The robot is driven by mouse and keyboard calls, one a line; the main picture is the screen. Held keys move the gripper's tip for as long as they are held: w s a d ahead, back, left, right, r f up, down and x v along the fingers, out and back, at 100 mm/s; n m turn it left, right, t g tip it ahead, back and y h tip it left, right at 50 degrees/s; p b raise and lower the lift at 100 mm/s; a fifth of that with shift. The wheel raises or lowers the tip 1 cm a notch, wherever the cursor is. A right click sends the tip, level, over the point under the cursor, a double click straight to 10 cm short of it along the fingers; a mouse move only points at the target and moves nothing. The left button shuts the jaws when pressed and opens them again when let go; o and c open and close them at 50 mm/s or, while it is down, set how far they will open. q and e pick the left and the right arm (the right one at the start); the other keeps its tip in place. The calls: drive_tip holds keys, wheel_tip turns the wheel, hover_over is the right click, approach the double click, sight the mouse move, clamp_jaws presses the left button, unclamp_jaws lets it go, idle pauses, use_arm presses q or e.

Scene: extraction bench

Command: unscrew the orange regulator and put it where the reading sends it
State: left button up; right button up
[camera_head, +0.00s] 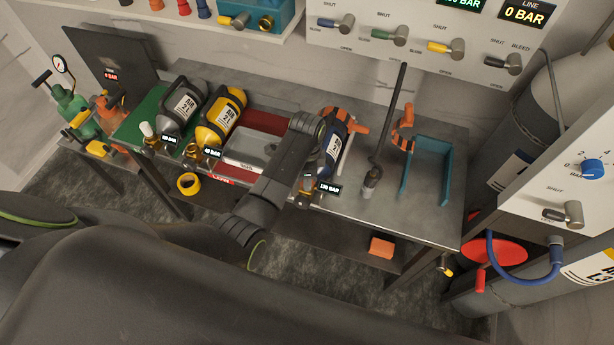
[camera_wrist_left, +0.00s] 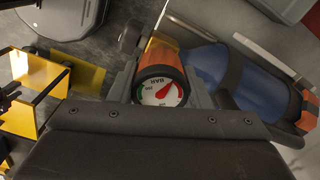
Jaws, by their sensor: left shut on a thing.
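The orange regulator (camera_wrist_left: 158,72), with a round BAR gauge (camera_wrist_left: 160,92), is between the fingers of my left gripper (camera_wrist_left: 163,78) in the left wrist view. The gauge needle points up and right, near the red part. The regulator is at the end of the blue cylinder (camera_wrist_left: 208,68); whether its thread still engages cannot be told. In the head view, the blue cylinder (camera_head: 334,140) lies in orange straps on the bench. My left gripper (camera_head: 309,168) is at its near end, where my arm mostly hides the regulator. A tag there reads about 130 BAR. My right gripper is not in view.
Grey (camera_head: 181,108) and yellow (camera_head: 222,116) cylinders lie left on the bench (camera_head: 395,215). A teal bracket (camera_head: 432,145) and a dark upright tool (camera_head: 385,140) stand right. An orange block (camera_head: 382,247) is on the lower shelf. A valve panel (camera_head: 400,70) is behind.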

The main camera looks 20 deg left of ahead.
use_arm(q)
drive_tip(key=n, duration=0.5)
drive_tip(key=shift+n, duration=0.3)
drive_tip(key=n, duration=0.9)
drive_tip(key=shift+n, duration=0.4)
drive_tip(key=n, duration=0.5)
drive_tip(key=shift+r, duration=0.1)
drive_tip(key=o, duration=1.1)
